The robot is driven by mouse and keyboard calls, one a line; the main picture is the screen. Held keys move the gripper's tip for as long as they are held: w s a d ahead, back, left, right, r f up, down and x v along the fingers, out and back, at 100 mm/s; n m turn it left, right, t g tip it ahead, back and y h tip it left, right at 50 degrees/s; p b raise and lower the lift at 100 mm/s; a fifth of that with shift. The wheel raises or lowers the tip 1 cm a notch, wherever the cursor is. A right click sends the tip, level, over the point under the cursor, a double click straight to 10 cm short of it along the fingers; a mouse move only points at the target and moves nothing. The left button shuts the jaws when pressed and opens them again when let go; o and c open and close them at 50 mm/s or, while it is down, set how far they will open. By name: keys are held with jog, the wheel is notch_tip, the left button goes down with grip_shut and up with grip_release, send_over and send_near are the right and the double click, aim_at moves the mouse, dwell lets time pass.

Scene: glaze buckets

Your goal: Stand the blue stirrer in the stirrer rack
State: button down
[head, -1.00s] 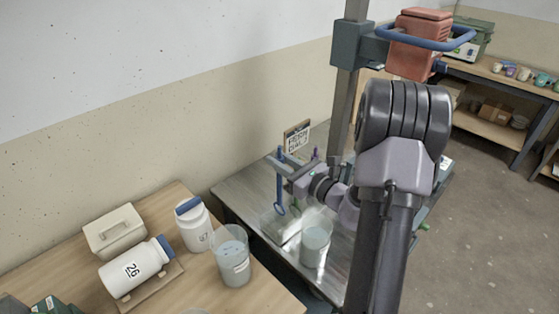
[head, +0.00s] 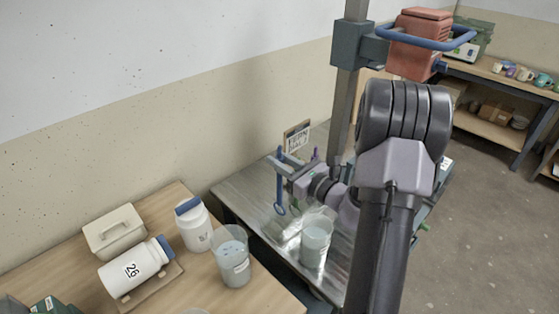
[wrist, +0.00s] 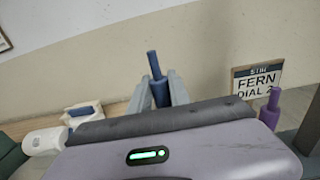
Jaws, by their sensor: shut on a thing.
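My gripper (head: 281,165) is shut on the blue stirrer (head: 280,190) above the metal bench. The stirrer hangs roughly upright, with a ring-shaped lower end. It is apart from the clear bucket (head: 316,242) to its right. In the wrist view the stirrer's upper part (wrist: 153,66) shows between my two fingers (wrist: 160,92), leaning slightly left. A purple stirrer (wrist: 270,108) stands to the right in the wrist view. Its top also shows behind my gripper in the head view. I cannot make out the stirrer rack; my gripper and wrist hide that area.
A sign (wrist: 257,80) reading "FERN DIAL 2" stands behind. On the wooden table at left are a second bucket (head: 232,258), a white bottle (head: 194,226), a lying bottle marked 26 (head: 132,270) and a beige box (head: 114,232). A metal post (head: 343,100) rises beside my arm.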

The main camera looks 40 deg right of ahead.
jog(key=shift+f+b, duration=2.85)
jog(key=shift+f, duration=1.2)
jog(key=c, duration=1.1)
grip_release()
jog(key=shift+c, duration=0.2)
